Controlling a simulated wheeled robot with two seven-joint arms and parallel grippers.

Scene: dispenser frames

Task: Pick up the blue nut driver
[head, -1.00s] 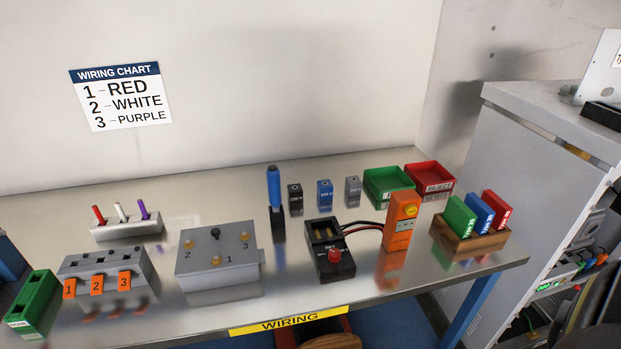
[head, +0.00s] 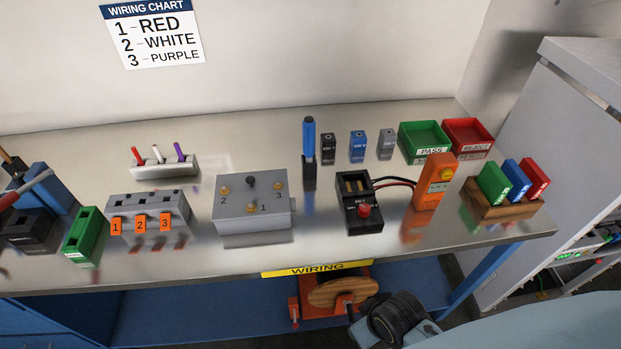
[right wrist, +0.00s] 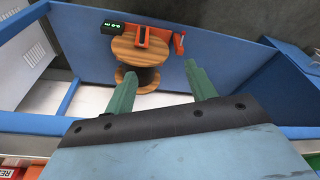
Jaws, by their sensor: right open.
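The blue nut driver (head: 309,137) stands upright in a small black holder (head: 309,177) on the bench, handle up. It is right of the grey terminal box and left of several small upright blocks. Only its handle shows clearly; its lower end is hidden in the holder. My right gripper (right wrist: 160,88) shows in the right wrist view with its two green fingers apart and nothing between them. It faces the space under the bench, away from the driver. My right arm shows at the lower right of the head view, below the bench front. My left gripper is not in view.
A black battery box (head: 361,222) and orange meter (head: 434,183) stand right of the driver. A grey box with brass terminals (head: 254,222) stands to the left. Behind are green (head: 424,152) and red trays (head: 468,150). A wooden spool (right wrist: 137,52) is under the bench.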

